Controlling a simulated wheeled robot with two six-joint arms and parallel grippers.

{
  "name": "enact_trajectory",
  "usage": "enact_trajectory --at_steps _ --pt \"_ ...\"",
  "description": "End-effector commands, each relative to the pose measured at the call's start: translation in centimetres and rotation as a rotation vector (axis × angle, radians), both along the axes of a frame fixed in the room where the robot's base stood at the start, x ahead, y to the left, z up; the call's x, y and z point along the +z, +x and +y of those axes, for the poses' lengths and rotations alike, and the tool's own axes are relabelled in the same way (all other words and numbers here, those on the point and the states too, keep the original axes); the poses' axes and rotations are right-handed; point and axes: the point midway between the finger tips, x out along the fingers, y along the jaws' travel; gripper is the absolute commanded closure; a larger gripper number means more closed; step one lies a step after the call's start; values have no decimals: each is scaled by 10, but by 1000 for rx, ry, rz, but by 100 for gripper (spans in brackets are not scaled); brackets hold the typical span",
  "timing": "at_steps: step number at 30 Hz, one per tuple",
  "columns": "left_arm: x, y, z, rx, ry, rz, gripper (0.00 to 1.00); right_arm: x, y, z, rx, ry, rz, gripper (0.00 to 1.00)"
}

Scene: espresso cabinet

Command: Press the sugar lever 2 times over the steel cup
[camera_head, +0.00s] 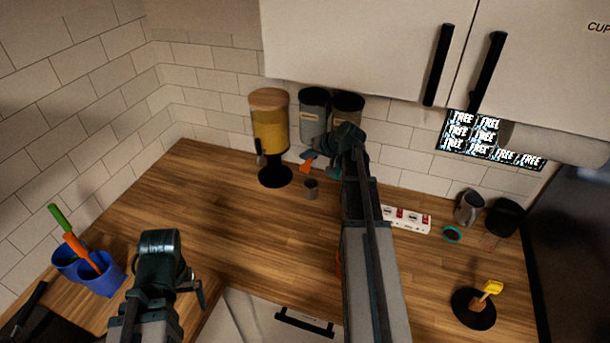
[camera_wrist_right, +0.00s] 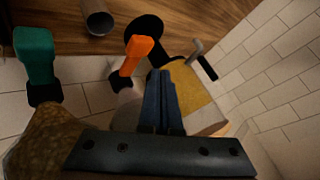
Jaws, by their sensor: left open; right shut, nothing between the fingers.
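A wall canister (camera_head: 313,118) with pale contents has an orange lever (camera_head: 307,164), also in the right wrist view (camera_wrist_right: 138,50). A second canister (camera_head: 348,106) beside it has a teal lever, seen in the right wrist view (camera_wrist_right: 36,60). I cannot read their labels. The small steel cup (camera_head: 311,190) stands on the counter below the orange lever; it is partly cut off in the right wrist view (camera_wrist_right: 97,16). My right gripper (camera_wrist_right: 160,73) is shut and empty, close to the orange lever; contact cannot be told. My left gripper (camera_head: 198,290) is open and empty at the front left.
A yellow-filled dispenser (camera_head: 270,130) stands left of the canisters. Blue cups with utensils (camera_head: 102,278) are at far left. A white box (camera_head: 406,219), a steel pitcher (camera_head: 468,208) and a black plate (camera_head: 473,309) are right. The counter's middle left is clear.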

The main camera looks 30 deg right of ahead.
Motion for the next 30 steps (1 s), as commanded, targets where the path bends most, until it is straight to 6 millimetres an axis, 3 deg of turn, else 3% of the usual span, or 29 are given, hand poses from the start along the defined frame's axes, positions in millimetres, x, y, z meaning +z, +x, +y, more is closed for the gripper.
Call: enact_trajectory --at_steps 1,5,30 --pt "-12 0 0 0 0 0 3 -12 0 0 0 0 0 100" --pt "-18 0 0 -1 0 -1 3 -18 0 0 0 0 0 100" --pt "-17 0 0 -1 0 0 3 -17 0 0 0 0 0 100"
